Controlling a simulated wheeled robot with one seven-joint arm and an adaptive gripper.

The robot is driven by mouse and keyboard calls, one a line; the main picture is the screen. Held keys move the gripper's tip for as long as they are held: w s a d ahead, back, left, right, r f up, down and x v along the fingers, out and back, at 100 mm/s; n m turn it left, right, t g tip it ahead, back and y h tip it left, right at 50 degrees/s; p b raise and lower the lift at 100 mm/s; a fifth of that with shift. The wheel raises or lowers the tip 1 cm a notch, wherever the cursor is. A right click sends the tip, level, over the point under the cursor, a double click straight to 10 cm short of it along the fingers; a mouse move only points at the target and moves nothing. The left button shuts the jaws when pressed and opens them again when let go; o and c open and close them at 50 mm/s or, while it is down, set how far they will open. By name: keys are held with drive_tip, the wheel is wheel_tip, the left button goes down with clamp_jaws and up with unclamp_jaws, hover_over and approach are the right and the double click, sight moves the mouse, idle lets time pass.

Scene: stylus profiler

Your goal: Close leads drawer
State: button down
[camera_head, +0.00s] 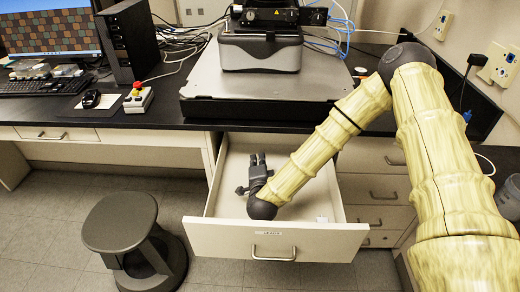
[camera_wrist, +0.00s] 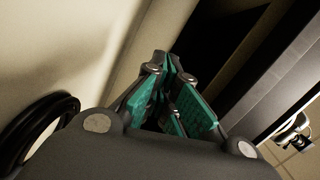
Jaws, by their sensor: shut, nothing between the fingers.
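The leads drawer (camera_head: 230,236) is pulled well out from under the black bench in the head view. Its front panel is pale, with a small label and a metal handle (camera_head: 273,256). My gripper (camera_head: 257,158) is over or inside the open drawer, its fingers pointing toward the bench. My arm crosses above the drawer's right side and hides part of its interior. In the wrist view my gripper (camera_wrist: 168,68) is shut and empty, with green finger pads. A pale surface lies close on its left and a dark gap ahead. I cannot tell whether the gripper touches the drawer.
A dark stool (camera_head: 120,225) stands on the floor left of the drawer. Closed drawers (camera_head: 375,190) are on the right. The profiler's grey base (camera_head: 265,90) sits on the bench above. A black ring-shaped thing (camera_wrist: 35,125) shows at the wrist view's lower left.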

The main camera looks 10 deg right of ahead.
drive_tip(key=b, duration=0.1)
drive_tip(key=f+m+b, duration=0.1)
drive_tip(key=d+f+m+h+b, duration=0.1)
drive_tip(key=shift+w+t, duration=0.3)
drive_tip(key=shift+w+d+f+m+h+b, duration=0.15)
drive_tip(key=shift+d+m+h+b, duration=0.2)
drive_tip(key=shift+m+b, duration=0.4)
drive_tip(key=shift+w+r+t+h+b, duration=0.1)
drive_tip(key=shift+r+t+h+b, duration=0.1)
drive_tip(key=shift+t+h+b, duration=0.1)
drive_tip(key=p, duration=0.1)
hover_over(264, 148)
